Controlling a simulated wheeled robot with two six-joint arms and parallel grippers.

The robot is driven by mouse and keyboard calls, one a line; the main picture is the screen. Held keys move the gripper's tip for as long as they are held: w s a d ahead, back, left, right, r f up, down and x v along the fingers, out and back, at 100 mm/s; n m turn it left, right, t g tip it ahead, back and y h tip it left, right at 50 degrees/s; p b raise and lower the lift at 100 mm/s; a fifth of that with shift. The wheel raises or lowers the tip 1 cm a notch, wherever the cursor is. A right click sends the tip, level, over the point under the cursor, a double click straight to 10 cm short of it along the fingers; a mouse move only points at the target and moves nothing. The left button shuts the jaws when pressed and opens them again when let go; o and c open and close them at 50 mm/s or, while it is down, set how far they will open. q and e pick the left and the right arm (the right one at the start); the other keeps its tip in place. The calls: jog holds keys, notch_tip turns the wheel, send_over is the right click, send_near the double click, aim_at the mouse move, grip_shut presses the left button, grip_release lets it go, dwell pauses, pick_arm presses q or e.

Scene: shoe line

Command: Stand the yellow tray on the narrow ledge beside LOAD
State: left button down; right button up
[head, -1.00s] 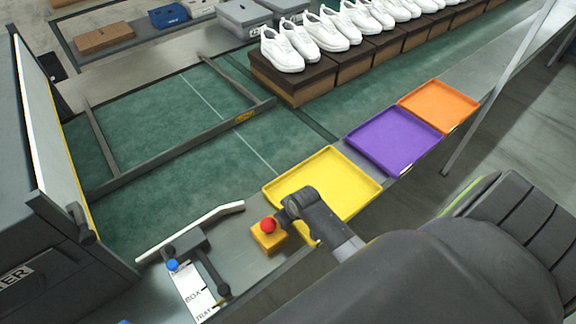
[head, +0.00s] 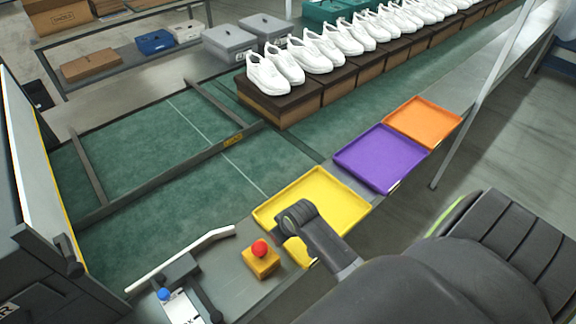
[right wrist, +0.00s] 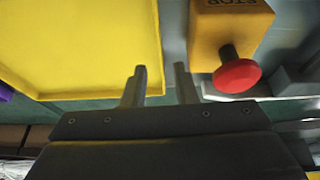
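The yellow tray (head: 340,200) lies flat on the grey ledge on the near side of the green belt, in the head view. It fills the upper left of the right wrist view (right wrist: 80,45). My right arm reaches over its near left part and hides some of it. My right gripper (right wrist: 160,72) shows two fingers apart with nothing between them, between the tray's edge and the yellow stop box. A small yellow label (head: 233,139) sits on the belt's crossbar; its word is too small to read surely. My left gripper is not in view.
The stop box with a red button (head: 260,248) stands left of the tray. The purple tray (head: 380,158) and orange tray (head: 423,122) lie farther along the ledge. White shoes on brown boxes (head: 285,105) line the belt. Green belt (head: 150,155) inside the frame is clear.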

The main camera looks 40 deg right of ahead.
jog(key=v, duration=0.7)
jog(key=shift+r, duration=0.1)
jog(key=shift+s, duration=0.1)
